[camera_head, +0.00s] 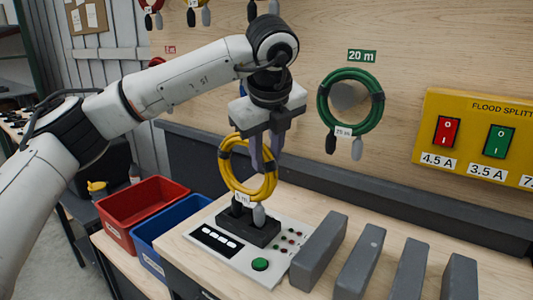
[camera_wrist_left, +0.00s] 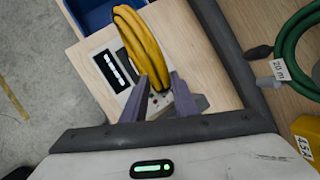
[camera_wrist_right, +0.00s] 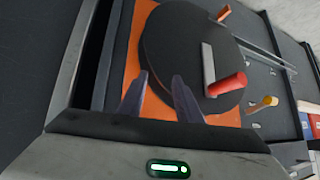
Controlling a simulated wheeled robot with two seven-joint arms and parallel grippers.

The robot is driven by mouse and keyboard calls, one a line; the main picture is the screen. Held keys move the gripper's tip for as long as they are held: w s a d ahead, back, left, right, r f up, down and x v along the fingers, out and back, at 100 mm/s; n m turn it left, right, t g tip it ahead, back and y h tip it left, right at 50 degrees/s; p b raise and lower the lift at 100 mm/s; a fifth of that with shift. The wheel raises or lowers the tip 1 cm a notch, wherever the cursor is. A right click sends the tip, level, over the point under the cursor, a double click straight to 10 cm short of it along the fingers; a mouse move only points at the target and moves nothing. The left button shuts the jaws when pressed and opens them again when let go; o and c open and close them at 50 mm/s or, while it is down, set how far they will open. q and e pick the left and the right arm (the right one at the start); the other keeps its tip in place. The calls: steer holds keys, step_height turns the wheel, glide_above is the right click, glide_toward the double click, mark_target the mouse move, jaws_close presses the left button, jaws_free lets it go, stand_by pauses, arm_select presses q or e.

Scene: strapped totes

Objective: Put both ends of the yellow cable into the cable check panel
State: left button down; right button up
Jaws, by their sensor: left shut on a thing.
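The yellow cable (camera_head: 228,168) is a coil hanging below my left gripper (camera_head: 262,165). The gripper is shut on its upper part; the left wrist view also shows the coil (camera_wrist_left: 140,42) between the fingers (camera_wrist_left: 160,95). A white tag and two plugs, one dark and one grey (camera_head: 259,214), hang at its bottom. The plugs are at the black block of the cable check panel (camera_head: 213,252); I cannot tell whether either is seated. The panel has a green button and small lights. My right gripper (camera_wrist_right: 154,88) shows only in the right wrist view, fingers apart and empty.
Grey upright dividers (camera_head: 320,250) stand right of the panel. Red (camera_head: 150,205) and blue (camera_head: 170,268) bins are at left. A green cable (camera_head: 322,100) hangs on the wall beside a yellow switch box (camera_head: 480,105). A black disc (camera_wrist_right: 180,50) on orange lies beyond my right gripper.

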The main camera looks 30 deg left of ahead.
arm_select(q)
steer(key=shift+w+a+r, duration=0.15)
steer(key=shift+a, duration=0.05)
stand_by(0.6)
